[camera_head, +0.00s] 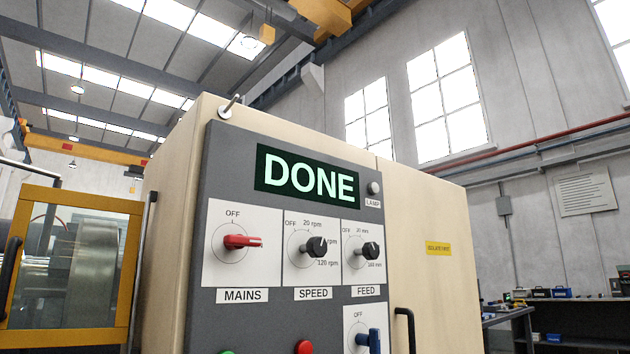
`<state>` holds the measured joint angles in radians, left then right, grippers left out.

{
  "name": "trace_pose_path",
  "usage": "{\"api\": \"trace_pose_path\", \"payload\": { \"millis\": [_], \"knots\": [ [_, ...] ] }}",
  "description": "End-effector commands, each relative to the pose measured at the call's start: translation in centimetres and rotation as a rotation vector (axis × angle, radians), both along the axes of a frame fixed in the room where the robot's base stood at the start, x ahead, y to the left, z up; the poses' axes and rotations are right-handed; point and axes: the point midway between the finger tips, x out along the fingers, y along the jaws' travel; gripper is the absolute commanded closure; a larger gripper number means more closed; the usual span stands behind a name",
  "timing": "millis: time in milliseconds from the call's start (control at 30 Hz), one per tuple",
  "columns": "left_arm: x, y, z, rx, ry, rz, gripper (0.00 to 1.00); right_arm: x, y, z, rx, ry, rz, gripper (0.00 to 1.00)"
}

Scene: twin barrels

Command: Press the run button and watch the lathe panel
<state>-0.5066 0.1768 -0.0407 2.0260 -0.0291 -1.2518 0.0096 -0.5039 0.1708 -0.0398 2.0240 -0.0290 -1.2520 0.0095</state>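The lathe panel (230,172) is a dark grey plate on the front of a cream cabinet. Its green display (308,179) reads "DONE". The red MAINS handle (243,241) lies level, pointing right, not up at OFF. The black SPEED knob (316,247) and black FEED knob (369,251) sit to its right. A round lamp (374,188) looks pale grey. At the bottom edge, the tops of a green button (227,352) and a red button (304,347) show, mostly cut off. No run label is visible. Neither gripper is in view.
A blue-handled switch (370,341) is below FEED, beside a black cabinet door handle (404,328). A yellow-framed machine guard (128,270) stands at the left. Dark workbenches (572,315) with boxes are at the far right. Overhead is a yellow crane (325,18).

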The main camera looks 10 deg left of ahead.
Motion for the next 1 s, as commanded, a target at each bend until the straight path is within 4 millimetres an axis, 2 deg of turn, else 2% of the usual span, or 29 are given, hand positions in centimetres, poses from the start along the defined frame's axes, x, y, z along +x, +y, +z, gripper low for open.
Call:
{"api": "trace_pose_path", "payload": {
  "millis": [400,1000],
  "knots": [
    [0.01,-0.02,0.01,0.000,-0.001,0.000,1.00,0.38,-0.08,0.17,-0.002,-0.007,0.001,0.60],
    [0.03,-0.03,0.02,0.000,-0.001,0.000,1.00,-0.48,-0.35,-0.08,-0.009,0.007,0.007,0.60]
  ]
}}
